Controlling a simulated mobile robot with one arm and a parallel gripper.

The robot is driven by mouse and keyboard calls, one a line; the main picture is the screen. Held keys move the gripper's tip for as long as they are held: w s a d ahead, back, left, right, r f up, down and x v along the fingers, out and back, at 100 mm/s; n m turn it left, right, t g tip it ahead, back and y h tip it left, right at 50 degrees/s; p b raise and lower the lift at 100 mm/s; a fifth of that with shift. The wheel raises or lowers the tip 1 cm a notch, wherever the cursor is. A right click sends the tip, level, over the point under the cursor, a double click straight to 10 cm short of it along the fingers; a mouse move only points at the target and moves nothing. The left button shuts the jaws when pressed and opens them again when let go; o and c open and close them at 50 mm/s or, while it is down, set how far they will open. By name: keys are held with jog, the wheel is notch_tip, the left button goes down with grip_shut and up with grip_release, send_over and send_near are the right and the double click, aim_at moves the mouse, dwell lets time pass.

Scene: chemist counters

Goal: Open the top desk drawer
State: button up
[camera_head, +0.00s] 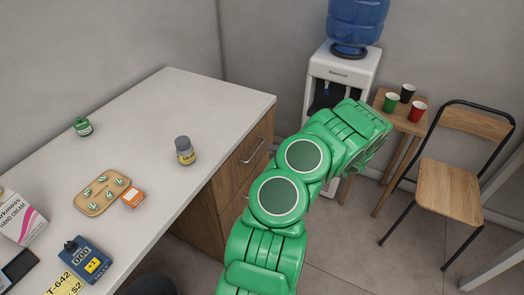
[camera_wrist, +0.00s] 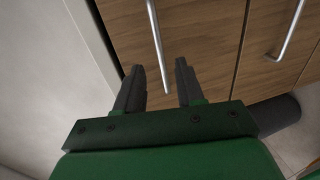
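The desk has wooden drawer fronts under a pale top. The top drawer (camera_head: 241,164) is closed and has a silver bar handle (camera_head: 253,151). In the wrist view, the top drawer's front (camera_wrist: 120,25) lies beside the pale desktop edge, and its handle (camera_wrist: 156,45) runs down the picture. My gripper (camera_wrist: 158,67) is open and empty, with its two dark fingers pointing at this front. The handle's lower end appears between the fingers; I cannot tell whether it touches them. In the head view, my green arm hides the gripper and part of the desk front.
A second handle (camera_wrist: 289,28) is on the neighbouring lower front. A water cooler (camera_head: 341,67), a stool with cups and a chair (camera_head: 450,190) stand at right.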

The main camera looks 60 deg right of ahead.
jog(key=x, duration=0.6)
grip_shut()
dwell(0.4)
